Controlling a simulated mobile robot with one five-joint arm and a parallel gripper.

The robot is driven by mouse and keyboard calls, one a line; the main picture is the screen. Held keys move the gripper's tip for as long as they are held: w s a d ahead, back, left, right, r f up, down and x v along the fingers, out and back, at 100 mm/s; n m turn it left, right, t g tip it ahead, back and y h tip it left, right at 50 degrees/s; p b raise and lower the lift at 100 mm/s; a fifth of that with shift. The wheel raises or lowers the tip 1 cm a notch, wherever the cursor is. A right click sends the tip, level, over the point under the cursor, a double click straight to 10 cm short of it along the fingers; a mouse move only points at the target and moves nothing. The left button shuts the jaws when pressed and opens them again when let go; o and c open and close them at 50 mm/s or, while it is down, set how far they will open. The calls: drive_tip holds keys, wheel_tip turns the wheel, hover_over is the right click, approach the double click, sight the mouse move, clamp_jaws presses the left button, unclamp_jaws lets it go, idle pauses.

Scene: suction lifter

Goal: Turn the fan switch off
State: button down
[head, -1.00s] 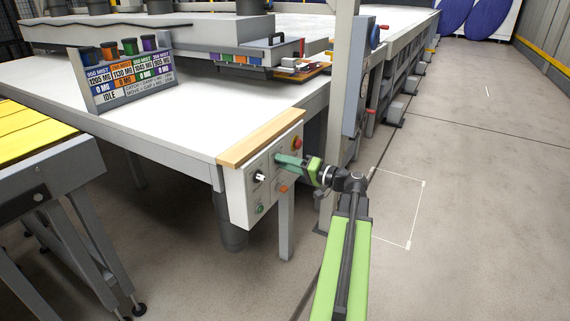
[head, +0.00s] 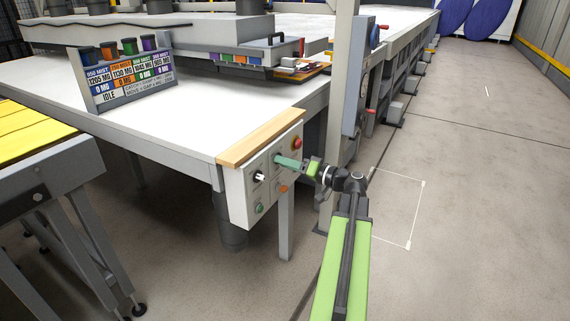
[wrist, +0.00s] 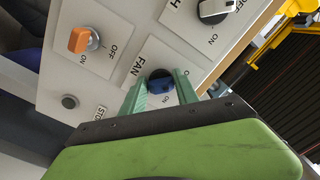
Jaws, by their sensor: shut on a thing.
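The fan switch (wrist: 160,84) is a blue knob beside the word FAN in the wrist view. My gripper (wrist: 161,78) has one green finger on each side of it and is shut on the knob. In the head view my gripper (head: 279,160) reaches the grey control panel (head: 238,198) from the right, and its fingers hide the knob. The panel is fixed to the front corner of the white table. ON shows near the knob, but I cannot tell exactly which way the knob points.
An orange switch (wrist: 84,40) and a dark round button (wrist: 69,101) sit left of the fan switch in the wrist view. A white-topped switch (wrist: 214,10) is above right. A red button (head: 297,142) is close above my gripper. Open floor (head: 480,200) lies right.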

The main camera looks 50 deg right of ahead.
drive_tip(key=c, duration=1)
unclamp_jaws()
drive_tip(key=shift+o, duration=0.2)
drive_tip(key=v, duration=1.7)
drive_tip(key=shift+s, duration=0.25)
drive_tip(key=shift+f, duration=0.1)
